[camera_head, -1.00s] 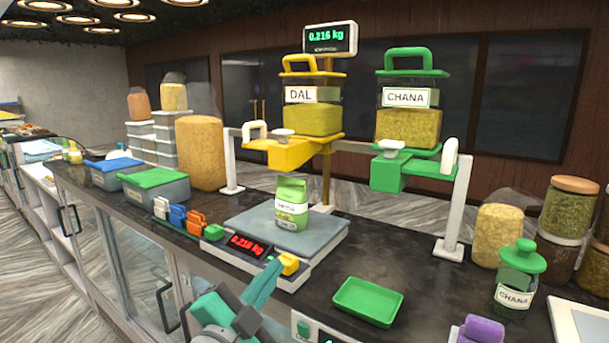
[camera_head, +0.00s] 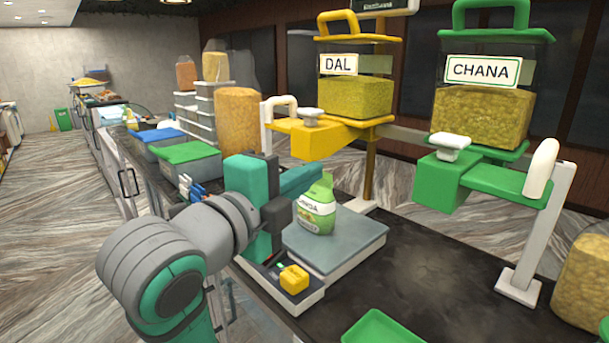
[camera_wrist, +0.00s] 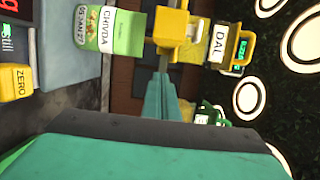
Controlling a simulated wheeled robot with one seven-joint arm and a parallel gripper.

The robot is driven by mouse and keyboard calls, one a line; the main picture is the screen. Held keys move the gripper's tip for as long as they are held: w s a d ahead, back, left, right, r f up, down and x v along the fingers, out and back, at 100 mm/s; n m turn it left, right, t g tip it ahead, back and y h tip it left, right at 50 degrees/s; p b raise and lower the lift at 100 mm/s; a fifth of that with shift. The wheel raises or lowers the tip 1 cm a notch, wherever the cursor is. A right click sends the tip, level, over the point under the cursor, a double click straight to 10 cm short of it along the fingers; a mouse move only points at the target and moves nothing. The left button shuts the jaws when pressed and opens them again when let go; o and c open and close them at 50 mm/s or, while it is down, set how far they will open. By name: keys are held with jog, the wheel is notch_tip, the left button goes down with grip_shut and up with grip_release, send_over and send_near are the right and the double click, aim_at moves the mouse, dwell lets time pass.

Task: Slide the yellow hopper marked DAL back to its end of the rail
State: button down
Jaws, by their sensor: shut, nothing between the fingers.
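The yellow hopper marked DAL (camera_head: 356,98) hangs on the rail (camera_head: 405,133), left of the green CHANA hopper. Its yellow carriage has a white knob (camera_head: 311,117) on its front left part. My gripper (camera_head: 312,175) is below and in front of the yellow carriage, beside the bag on the scale. In the wrist view its teal fingers (camera_wrist: 160,95) are shut and empty, pointing toward the yellow carriage (camera_wrist: 172,30) and apart from it. The hopper's DAL label (camera_wrist: 216,42) also shows there.
The green CHANA hopper (camera_head: 484,100) is on the right part of the rail, with a white end post (camera_head: 540,235). A green snack bag (camera_head: 317,208) stands on the scale (camera_head: 345,240), close to my fingers. Clear dark counter (camera_head: 425,260) lies right of the scale.

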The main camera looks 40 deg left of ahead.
jog(key=w+a, duration=0.5)
jog(key=w, duration=0.1)
jog(key=shift+w, duration=0.4)
jog(key=shift+a, duration=0.15)
